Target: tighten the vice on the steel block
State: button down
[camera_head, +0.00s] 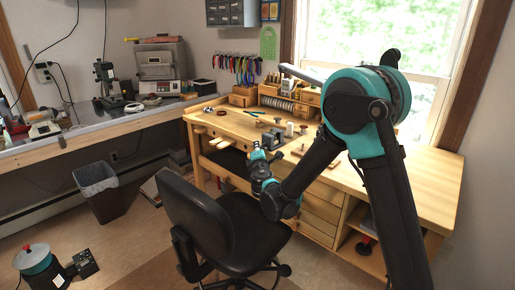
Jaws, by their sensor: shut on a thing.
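A small grey vice (272,138) stands at the front edge of the wooden workbench (350,174). My gripper (257,149) is at the near left side of the vice, at the end of my teal and black arm. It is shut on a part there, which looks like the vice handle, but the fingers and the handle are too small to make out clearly. The steel block cannot be told apart from the vice at this size, and how closely the jaws sit on it does not show.
A black office chair (212,222) stands close in front of the bench, below my forearm. Small spools (290,129) stand just right of the vice. Pliers (243,68) hang on the wall behind. A waste bin (98,188) stands at the left. Floor between bin and chair is partly clear.

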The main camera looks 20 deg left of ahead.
jog(key=shift+m+t, duration=0.3)
jog(key=shift+t, duration=0.1)
jog(key=shift+r+m+t, duration=0.1)
jog(key=shift+m+t, duration=0.7)
jog(key=shift+m, duration=0.3)
jog(key=m+t, duration=0.3)
jog(key=shift+r+m+h, duration=0.15)
jog(key=shift+m+h, duration=0.15)
jog(key=shift+m, duration=0.1)
jog(key=m+t+h, duration=0.2)
jog(key=m+h, duration=0.1)
jog(key=m, duration=0.1)
jog(key=m+t+h, duration=0.2)
jog(key=m, duration=0.2)
jog(key=shift+s+d+r+m+h, duration=0.1)
jog(key=shift+d+r+m+h, duration=0.1)
jog(key=shift+m+h, duration=0.15)
jog(key=shift+m+h, duration=0.25)
jog(key=shift+h, duration=0.1)
jog(key=c, duration=1.8)
grip_release()
jog(key=shift+r, duration=0.1)
